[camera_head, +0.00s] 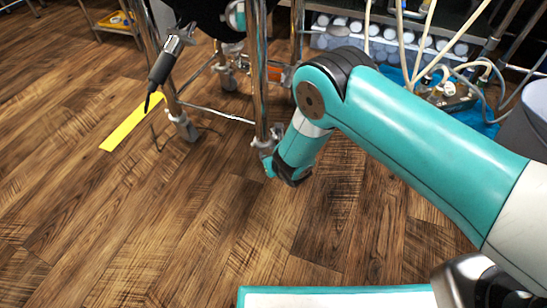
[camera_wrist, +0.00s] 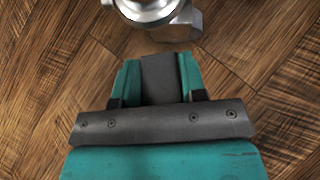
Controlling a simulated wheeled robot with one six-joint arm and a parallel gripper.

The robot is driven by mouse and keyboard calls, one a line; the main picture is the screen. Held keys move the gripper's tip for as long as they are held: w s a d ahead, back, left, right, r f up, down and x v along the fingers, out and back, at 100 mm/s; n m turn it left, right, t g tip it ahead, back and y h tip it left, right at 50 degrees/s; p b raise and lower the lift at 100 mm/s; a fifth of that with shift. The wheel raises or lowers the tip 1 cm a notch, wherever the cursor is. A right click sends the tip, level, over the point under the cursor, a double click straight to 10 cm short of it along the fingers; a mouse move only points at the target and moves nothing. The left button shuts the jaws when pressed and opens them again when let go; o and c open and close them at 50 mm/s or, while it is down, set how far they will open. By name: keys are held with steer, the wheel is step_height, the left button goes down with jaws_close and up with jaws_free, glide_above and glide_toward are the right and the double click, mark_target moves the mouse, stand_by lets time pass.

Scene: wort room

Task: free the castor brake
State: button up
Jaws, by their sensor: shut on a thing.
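A steel leg (camera_head: 260,80) of the wheeled frame stands on a grey castor (camera_head: 263,144). The silver castor body also shows at the top of the wrist view (camera_wrist: 152,12). My gripper (camera_head: 271,168) is low at the floor beside this castor. In the wrist view my gripper (camera_wrist: 159,72) has its two teal fingers closed on the sides of a dark grey flat tab, the brake lever (camera_wrist: 161,80). The far end of the lever is close to the castor body; the exact joint is hard to make out. In the head view my wrist hides the lever.
Another castor (camera_head: 186,128) stands to the left, near a yellow floor strip (camera_head: 133,123). A dark handheld tool (camera_head: 163,65) hangs at the frame's left. Hoses (camera_head: 428,40) and a blue tray (camera_head: 487,122) are at right, beside a grey bin (camera_head: 526,120). The front floor is clear.

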steer(key=o, duration=0.9)
steer(key=p+v, duration=0.9)
steer(key=v, duration=0.8)
steer(key=shift+s+r, duration=0.1)
steer(key=shift+s, duration=0.15)
